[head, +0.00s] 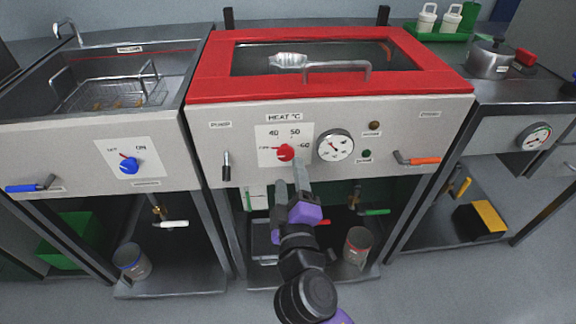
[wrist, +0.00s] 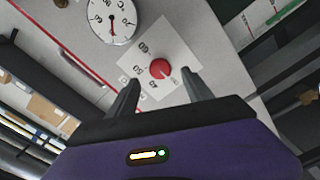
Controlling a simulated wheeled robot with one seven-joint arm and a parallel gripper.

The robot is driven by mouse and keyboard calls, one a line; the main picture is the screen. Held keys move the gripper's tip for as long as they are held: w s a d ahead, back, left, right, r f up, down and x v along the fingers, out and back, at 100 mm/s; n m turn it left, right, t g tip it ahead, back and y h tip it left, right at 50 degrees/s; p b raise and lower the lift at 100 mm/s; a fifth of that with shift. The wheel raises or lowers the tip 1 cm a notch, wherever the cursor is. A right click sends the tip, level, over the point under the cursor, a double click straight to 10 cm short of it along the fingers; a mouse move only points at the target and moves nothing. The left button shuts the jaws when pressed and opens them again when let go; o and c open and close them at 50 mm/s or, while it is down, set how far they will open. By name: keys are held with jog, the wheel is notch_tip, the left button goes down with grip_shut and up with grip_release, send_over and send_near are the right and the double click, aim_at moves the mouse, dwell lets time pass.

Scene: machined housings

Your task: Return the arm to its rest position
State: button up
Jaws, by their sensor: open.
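My gripper (head: 288,172) is at the front panel of the middle unit, just below the red heat knob (head: 285,152). Its jaws are open and empty. In the wrist view the two fingertips (wrist: 160,82) stand apart, with the red knob (wrist: 160,69) seen in the gap between them. The knob's pointer appears turned left, toward the OFF mark. I cannot tell whether a fingertip touches the panel. My arm reaches up from the bottom centre of the head view.
The middle unit has a red-framed lid (head: 330,88), a gauge (head: 335,145) and an orange-handled lever (head: 417,160). A fryer-like unit (head: 110,160) stands left, a counter with a pot (head: 490,60) right. Cans (head: 131,262) (head: 357,246) sit on low shelves. Floor in front is clear.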

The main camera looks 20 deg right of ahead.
jog(key=shift+v, duration=0.8)
